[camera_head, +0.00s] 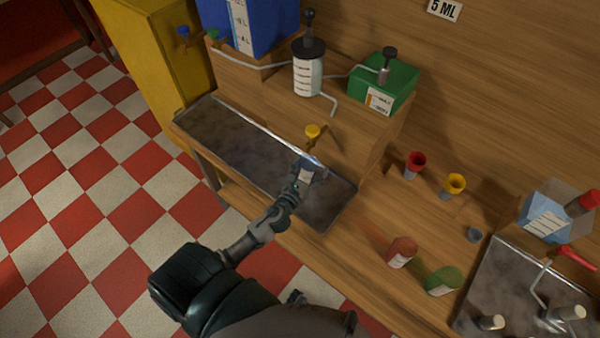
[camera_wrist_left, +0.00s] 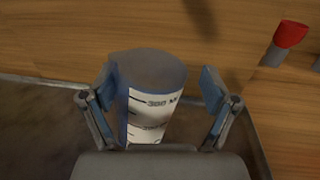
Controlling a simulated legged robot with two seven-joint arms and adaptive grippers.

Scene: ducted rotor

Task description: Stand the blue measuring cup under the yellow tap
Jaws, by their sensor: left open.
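The blue measuring cup (camera_head: 308,171) is on the metal tray (camera_head: 243,150), near the tray's back edge. In the left wrist view the cup (camera_wrist_left: 150,98) shows a white scale with a 300 ML mark and looks upright. My left gripper (camera_head: 300,184) is open, with one finger on each side of the cup; the wrist view shows the spread fingers (camera_wrist_left: 158,105) around it. The yellow tap (camera_head: 313,131) is on the wooden block, behind the cup and slightly left of it in the head view. The tap's outlet cannot be made out. My right gripper is not in view.
A white dispenser bottle (camera_head: 308,72) and a green box (camera_head: 384,85) stand on the wooden block. Red (camera_head: 415,161) and yellow (camera_head: 454,184) funnel-like pieces and orange (camera_head: 402,251) and green (camera_head: 442,281) cups stand right. The tray's left part is clear.

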